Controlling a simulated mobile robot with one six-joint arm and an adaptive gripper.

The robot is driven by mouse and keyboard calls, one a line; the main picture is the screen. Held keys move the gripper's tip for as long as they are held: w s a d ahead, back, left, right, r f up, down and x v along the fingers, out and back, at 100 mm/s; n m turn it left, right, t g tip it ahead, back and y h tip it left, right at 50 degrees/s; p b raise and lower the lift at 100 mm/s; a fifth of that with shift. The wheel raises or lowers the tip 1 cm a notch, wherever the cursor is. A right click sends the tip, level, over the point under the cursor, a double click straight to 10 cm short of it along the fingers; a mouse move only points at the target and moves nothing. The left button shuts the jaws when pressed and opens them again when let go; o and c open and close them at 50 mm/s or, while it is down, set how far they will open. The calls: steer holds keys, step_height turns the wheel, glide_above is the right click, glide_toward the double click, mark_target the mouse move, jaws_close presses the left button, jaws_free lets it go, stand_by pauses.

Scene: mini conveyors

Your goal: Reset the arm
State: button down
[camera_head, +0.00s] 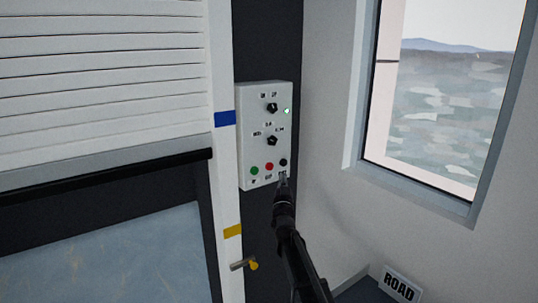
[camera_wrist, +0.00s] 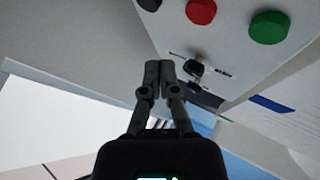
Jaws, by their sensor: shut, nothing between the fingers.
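My gripper (camera_head: 283,181) is shut and empty, at the lower right corner of a white control box on the wall. In the wrist view my gripper (camera_wrist: 159,66) shows its two fingers together, close below the control box (camera_wrist: 225,55). The box (camera_head: 262,125) has two black knobs, a lit green light, and a row of green, red and black buttons. The black button (camera_head: 283,162) sits just above my fingertips in the head view. I cannot tell whether the fingertips touch the box.
A partly raised white roller shutter (camera_head: 105,75) is at the left. A brass handle (camera_head: 252,265) sticks out below the yellow mark. Bare wall lies between box and window.

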steer(key=s+d+f+n+g+y+p, duration=0.1)
steer(key=s+d+f+n+g+y, duration=0.1)
steer(key=s+f+g, duration=0.6)
steer(key=s+d+f+n+g+y+p, duration=0.1)
steer(key=s+d+f+n+g, duration=0.1)
steer(key=s+f+g, duration=0.6)
steer(key=s+d+f+g, duration=0.2)
steer(key=s, duration=0.4)
steer(key=s+d+f+g+h, duration=0.1)
steer(key=s+d+f+g, duration=0.1)
steer(key=s, duration=0.5)
steer(key=s+d+f+m+g+h, duration=0.1)
steer(key=s+d+f+g, duration=0.2)
steer(key=s, duration=0.4)
steer(key=shift+s+d+f+p, duration=0.15)
steer(key=shift+d+f+p, duration=0.2)
steer(key=shift+d, duration=0.15)
